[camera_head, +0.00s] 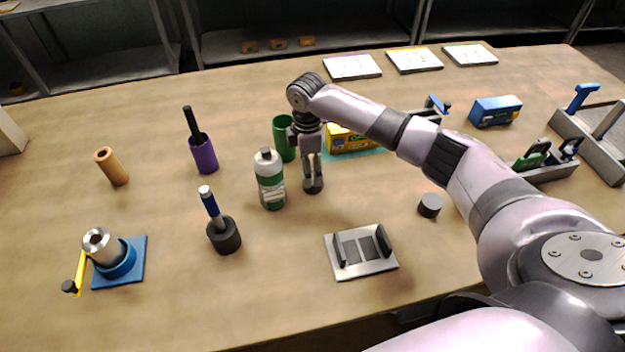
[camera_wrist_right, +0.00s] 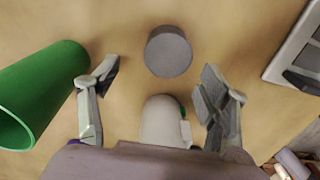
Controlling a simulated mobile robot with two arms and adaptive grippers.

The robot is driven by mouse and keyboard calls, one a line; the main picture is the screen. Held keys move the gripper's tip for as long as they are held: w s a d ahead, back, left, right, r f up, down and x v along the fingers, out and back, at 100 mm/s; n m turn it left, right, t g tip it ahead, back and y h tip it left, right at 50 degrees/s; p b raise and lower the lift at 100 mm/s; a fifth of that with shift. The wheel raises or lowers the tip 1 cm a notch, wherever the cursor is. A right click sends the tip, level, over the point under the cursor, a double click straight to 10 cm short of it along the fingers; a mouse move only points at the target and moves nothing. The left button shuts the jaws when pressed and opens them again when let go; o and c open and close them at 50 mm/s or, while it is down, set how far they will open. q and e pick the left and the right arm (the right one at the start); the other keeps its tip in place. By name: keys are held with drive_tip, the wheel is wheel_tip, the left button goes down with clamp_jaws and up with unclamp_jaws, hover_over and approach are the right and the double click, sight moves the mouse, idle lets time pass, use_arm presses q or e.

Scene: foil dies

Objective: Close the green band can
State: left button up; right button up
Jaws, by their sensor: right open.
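The green band can (camera_head: 271,184) is a white bottle-like can with green bands and a narrower top, standing upright on the table. In the right wrist view its white body (camera_wrist_right: 163,122) shows at the bottom centre, partly cut off by the gripper. My right gripper (camera_head: 313,183) points down just right of the can in the head view. In the wrist view its open fingers (camera_wrist_right: 160,85) stand apart with nothing clamped. A dark grey round disc (camera_wrist_right: 168,51) lies on the table ahead of and between the fingertips. Whether it is the can's lid I cannot tell. My left gripper is out of view.
A green cup (camera_head: 284,138) stands close behind the can. A purple cup (camera_head: 203,155) and a dark holder (camera_head: 224,237) are to its left. A metal fixture (camera_head: 362,266) lies in front. Another grey disc (camera_head: 430,205) and a yellow box (camera_head: 347,140) are to the right.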

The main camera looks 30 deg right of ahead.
drive_tip(key=f, duration=0.2)
drive_tip(key=f+p, duration=0.1)
drive_tip(key=shift+s+d+f, duration=0.1)
drive_tip(key=shift+s+f, duration=0.25)
drive_tip(key=shift+s, duration=0.05)
drive_tip(key=shift+f, duration=0.55)
drive_tip(key=shift+c, duration=0.4)
drive_tip(key=c, duration=0.8)
